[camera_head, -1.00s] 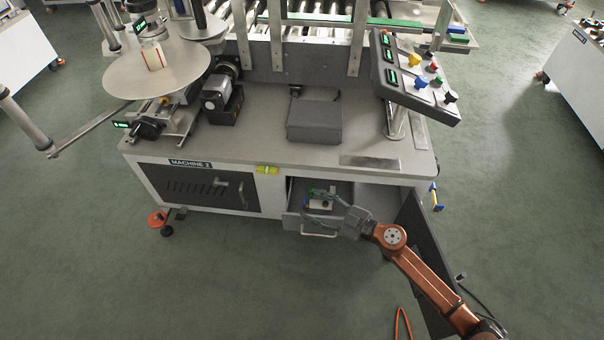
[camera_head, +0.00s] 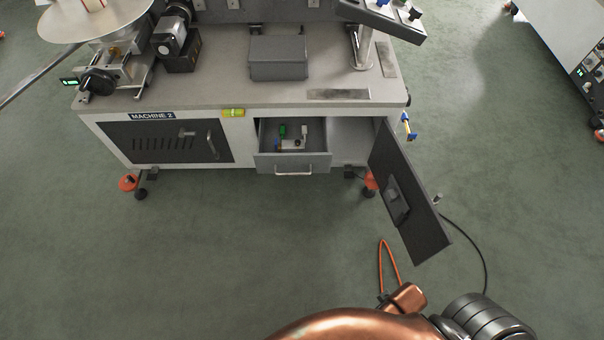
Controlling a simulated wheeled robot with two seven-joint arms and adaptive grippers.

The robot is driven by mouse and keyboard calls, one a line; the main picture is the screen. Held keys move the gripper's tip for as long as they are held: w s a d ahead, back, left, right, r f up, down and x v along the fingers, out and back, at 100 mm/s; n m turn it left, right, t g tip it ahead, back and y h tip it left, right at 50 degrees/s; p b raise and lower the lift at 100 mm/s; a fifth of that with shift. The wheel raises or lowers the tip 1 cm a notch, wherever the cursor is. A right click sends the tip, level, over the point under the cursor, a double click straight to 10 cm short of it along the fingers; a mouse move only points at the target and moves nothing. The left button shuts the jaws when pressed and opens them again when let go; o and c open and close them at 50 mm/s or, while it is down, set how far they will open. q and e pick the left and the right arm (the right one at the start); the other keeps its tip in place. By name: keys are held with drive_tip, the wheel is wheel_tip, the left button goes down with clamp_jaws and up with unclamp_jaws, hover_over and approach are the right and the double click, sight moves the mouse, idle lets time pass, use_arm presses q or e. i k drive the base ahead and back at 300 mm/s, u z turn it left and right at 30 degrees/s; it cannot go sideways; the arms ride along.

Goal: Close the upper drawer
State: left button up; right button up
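The drawer (camera_head: 265,163) under the tabletop of Machine 2 is pulled open. Its grey front has a light bar handle (camera_head: 294,172) and faces me. A small white part with green and blue pieces (camera_head: 290,142) lies inside the drawer. No lower drawer can be made out. Neither of my grippers shows in the head view. Only copper and dark parts of my arm show along the bottom edge, well apart from the drawer.
A dark cabinet door (camera_head: 425,222) stands swung open right of the drawer. A closed door with a handle (camera_head: 165,143) is on the left. Floor before the drawer is clear.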

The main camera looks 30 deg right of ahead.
sight(317, 157)
drive_tip(key=z, duration=0.05)
drive_tip(key=k, duration=0.15)
drive_tip(key=z, duration=1.6)
drive_tip(key=i, duration=0.4)
drive_tip(key=u, duration=1.1)
